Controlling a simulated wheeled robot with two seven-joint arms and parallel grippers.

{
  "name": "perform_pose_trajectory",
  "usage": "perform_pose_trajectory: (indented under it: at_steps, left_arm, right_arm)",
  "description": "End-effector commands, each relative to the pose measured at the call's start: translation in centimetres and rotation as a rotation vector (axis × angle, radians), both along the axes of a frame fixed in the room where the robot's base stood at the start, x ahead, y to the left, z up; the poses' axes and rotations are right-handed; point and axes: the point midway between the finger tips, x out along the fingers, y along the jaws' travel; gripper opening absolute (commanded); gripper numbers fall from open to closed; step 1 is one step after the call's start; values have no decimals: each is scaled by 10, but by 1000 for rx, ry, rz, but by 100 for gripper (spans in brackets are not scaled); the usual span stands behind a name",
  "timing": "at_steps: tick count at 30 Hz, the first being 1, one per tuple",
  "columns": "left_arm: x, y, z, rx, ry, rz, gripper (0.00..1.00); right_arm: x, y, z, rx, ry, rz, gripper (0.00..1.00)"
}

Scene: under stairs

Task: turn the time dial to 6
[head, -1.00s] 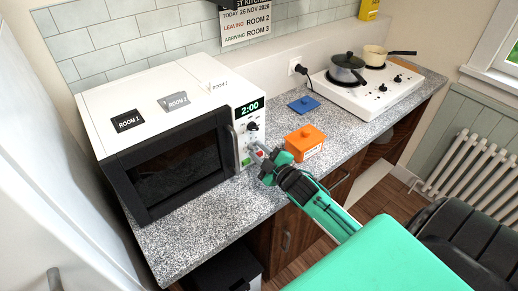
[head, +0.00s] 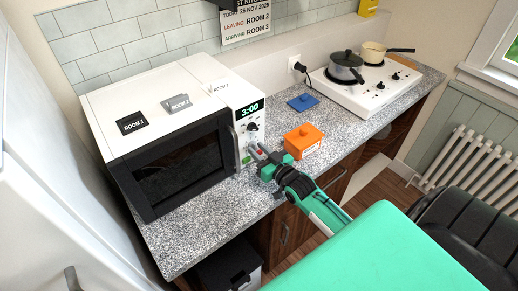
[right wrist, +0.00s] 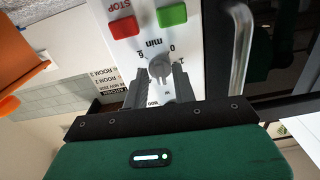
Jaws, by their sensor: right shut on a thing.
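The white microwave (head: 205,75) stands on the counter with its black door at the front. Its display (head: 250,109) reads 3:00. In the right wrist view the panel is upside down, and the grey time dial (right wrist: 160,67) sits by the "min" marks, with 0, 1 and 6 legible around it. My right gripper (right wrist: 160,80) is shut on the dial, one finger on each side. In the head view my right gripper (head: 257,153) is at the lower panel and hides the dial. The dial's pointer is not clear. My left gripper is not in view.
A red stop button (right wrist: 124,27) and a green button (right wrist: 172,15) sit close to the dial. The door handle (right wrist: 241,40) runs alongside. An orange box (head: 303,140) and a blue lidded box (head: 303,102) stand right of the microwave. A hob (head: 345,97) with pans is farther right.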

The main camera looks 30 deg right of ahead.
Motion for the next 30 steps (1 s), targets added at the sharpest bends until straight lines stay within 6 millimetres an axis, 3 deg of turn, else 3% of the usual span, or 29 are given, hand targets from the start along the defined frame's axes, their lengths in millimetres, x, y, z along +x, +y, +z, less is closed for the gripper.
perform_pose_trajectory:
  at_steps: [30]
  left_arm:
    - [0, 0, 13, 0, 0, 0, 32]
  right_arm:
    - [-1, 1, -3, 965, 81, 1, 4]
